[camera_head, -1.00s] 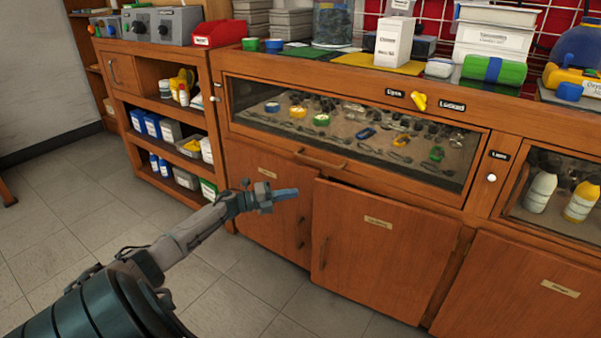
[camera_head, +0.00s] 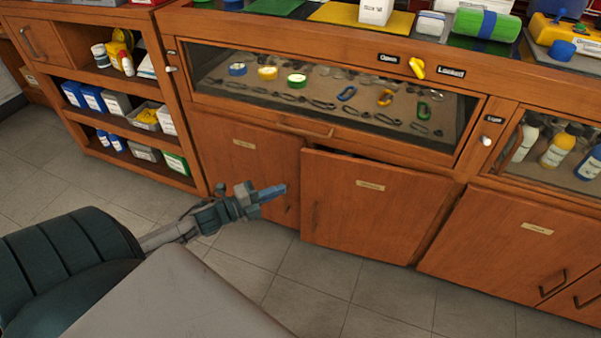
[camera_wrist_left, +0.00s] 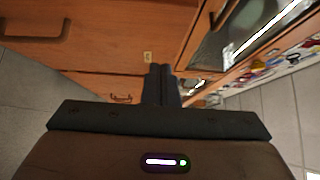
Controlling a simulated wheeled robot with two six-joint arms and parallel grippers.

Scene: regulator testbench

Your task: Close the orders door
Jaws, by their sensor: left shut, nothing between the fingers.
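Below the glass-fronted drawer in the head view, a wooden cabinet door (camera_head: 370,210) stands slightly ajar, its top and left edges out from the frame. Its small label (camera_head: 370,185) is too blurred to read, so I cannot confirm that it is the orders door. My left gripper (camera_head: 272,192) is shut and empty, pointing right, in front of the neighbouring left door (camera_head: 242,165) and left of the ajar door. In the left wrist view its fingers (camera_wrist_left: 163,85) are together, with wooden fronts beyond. My right gripper is not in view.
The glass-fronted drawer (camera_head: 330,95) above holds tools, tapes and carabiners, with its handle (camera_head: 305,130) protruding. Another door (camera_head: 510,245) to the right looks closed. Open shelves (camera_head: 130,100) with bottles and boxes stand left. The tiled floor (camera_head: 320,290) before the cabinets is clear.

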